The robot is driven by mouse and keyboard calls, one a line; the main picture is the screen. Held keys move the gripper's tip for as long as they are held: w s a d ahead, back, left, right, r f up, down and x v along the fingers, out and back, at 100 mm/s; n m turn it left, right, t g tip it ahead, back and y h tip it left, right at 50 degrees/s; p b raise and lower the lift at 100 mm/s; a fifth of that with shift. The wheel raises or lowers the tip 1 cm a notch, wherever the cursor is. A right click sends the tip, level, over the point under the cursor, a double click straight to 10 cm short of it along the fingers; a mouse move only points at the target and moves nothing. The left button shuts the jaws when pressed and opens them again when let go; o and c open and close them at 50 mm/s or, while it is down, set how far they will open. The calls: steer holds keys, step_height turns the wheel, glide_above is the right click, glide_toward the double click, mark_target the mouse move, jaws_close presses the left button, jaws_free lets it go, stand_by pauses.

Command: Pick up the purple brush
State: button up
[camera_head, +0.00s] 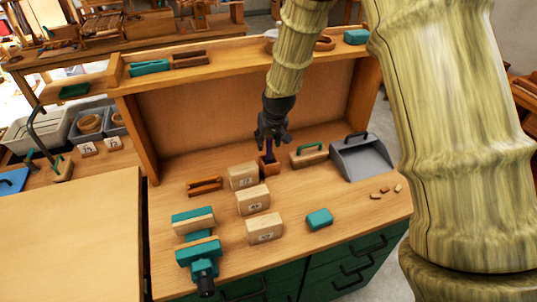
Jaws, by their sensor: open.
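A small brown pot (270,167) stands on the workbench, behind the numbered wooden blocks. A thin purple piece, which looks like the handle of the purple brush (268,150), sticks up from it. My gripper (270,145) points down right above the pot, with its dark fingers open around or just in front of the purple piece. I cannot tell whether the fingers touch it. The lower part of the brush is hidden in the pot.
Pale numbered blocks (253,200) stand just in front of the pot. A teal vise (200,254) is at the front left. The bench's raised back (215,110) rises behind my gripper.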

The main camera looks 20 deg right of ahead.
mark_target(268, 147)
steer(key=shift+f, duration=0.25)
steer(key=shift+s+f, duration=0.1)
steer(key=shift+w+d+f+p, duration=0.15)
steer(key=shift+w+f+p, duration=0.2)
steer(key=shift+f+p, duration=0.25)
steer(key=shift+w+d+f+p, duration=0.1)
steer(key=shift+w+f+p, duration=0.25)
steer(key=shift+f+p, duration=0.2)
steer(key=shift+p+x, duration=0.55)
steer(key=shift+x, duration=0.85)
steer(key=shift+c, duration=0.2)
jaws_close()
